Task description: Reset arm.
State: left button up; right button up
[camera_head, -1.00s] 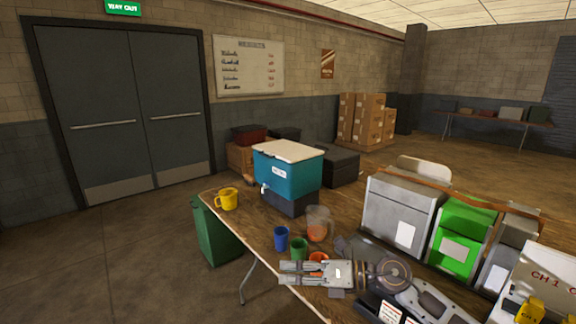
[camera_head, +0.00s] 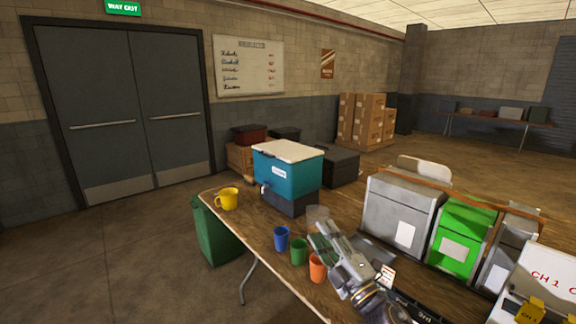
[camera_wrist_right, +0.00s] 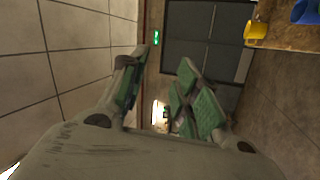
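My right gripper (camera_head: 324,236) is over the table (camera_head: 228,206), pointing up and away to the left in the head view. In the right wrist view its two green-padded fingers (camera_wrist_right: 160,88) stand apart with nothing between them. The gripper hides part of a clear container (camera_head: 317,214) behind it. An orange cup (camera_head: 317,268), a green cup (camera_head: 299,251) and a blue cup (camera_head: 281,238) stand just left of the gripper. My left gripper is in neither view.
A yellow mug (camera_head: 227,199) and a teal cooler (camera_head: 288,174) stand at the table's far end. Grey and green charger boxes (camera_head: 458,238) line the right side. A green bin (camera_head: 214,232) stands by the table. Open floor lies to the left.

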jog(key=s+d+f+m+g+h, duration=0.3)
jog(key=d+f+m+h, duration=0.35)
jog(key=f, duration=0.25)
jog(key=s+d+f+m+g+h, duration=0.25)
jog(key=d+f+m+h, duration=0.3)
jog(key=f+m, duration=0.3)
jog(key=s+d+f+m+g+y, duration=0.1)
jog(key=s+f+m+g, duration=0.1)
jog(key=s+f+g, duration=0.6)
jog(key=s+f+m+g+y, duration=0.15)
jog(key=s+f, duration=0.45)
jog(key=s, duration=0.6)
notch_tip(320, 180, down, 32)
jog(key=s+d+g+h, duration=0.1)
jog(key=d+g, duration=0.1)
jog(key=d, duration=0.1)
jog(key=s+d+f, duration=0.3)
jog(key=s+f, duration=0.7)
jog(key=s+d+f, duration=0.4)
jog(key=s+f, duration=0.6)
jog(key=s, duration=0.1)
jog(key=shift+d+f+g+h, duration=0.15)
jog(key=shift+d+g+h, duration=0.15)
jog(key=shift+g+h, duration=0.15)
